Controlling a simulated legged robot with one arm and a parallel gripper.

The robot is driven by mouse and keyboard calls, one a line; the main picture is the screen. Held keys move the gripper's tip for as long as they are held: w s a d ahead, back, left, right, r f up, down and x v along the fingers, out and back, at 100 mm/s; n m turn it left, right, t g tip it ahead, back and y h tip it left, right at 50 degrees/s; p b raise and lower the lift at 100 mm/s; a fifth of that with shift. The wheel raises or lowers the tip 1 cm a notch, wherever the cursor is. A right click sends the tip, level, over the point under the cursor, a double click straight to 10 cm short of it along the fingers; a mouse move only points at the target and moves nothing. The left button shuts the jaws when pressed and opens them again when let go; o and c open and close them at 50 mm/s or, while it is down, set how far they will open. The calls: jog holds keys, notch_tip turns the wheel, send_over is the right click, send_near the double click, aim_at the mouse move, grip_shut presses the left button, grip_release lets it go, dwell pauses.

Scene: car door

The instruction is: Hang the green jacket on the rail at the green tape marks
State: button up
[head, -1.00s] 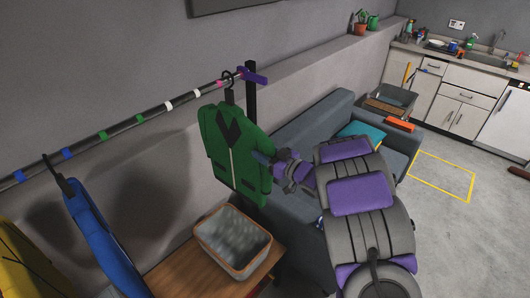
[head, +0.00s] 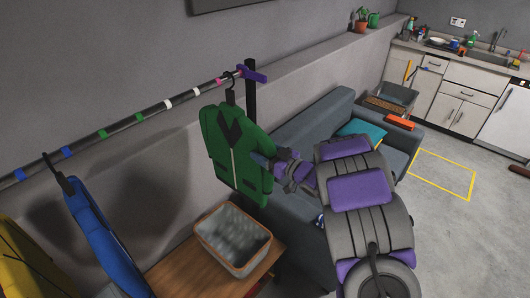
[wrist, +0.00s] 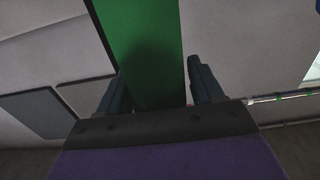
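The green jacket (head: 235,155) hangs upright from a dark hanger near the right end of the rail (head: 120,125). Its hook (head: 231,84) is beside the pink mark; I cannot tell whether it rests on the rail. Two green tape marks (head: 102,134) are on the rail, well left of the jacket, between blue and white marks. My gripper (head: 277,160) is at the jacket's right side. In the wrist view, my gripper (wrist: 160,80) has its fingers on either side of the green jacket (wrist: 150,45), with the jacket filling most of the space between them.
A blue jacket (head: 98,235) and a yellow one (head: 22,258) hang at the left. A basket (head: 210,232) stands on a wooden table below the rail. A dark post (head: 251,92) and grey sofa (head: 315,120) are close by. The rail between the blue and green jackets is clear.

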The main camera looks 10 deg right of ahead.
jog(key=shift+o, duration=0.4)
jog(key=shift+s+d, duration=0.1)
jog(key=shift+s+d, duration=0.2)
jog(key=p+v, duration=0.1)
jog(key=v, duration=1.5)
jog(key=shift+s+d+p, duration=0.2)
jog(key=shift+s+p, duration=0.05)
jog(key=shift+p, duration=0.1)
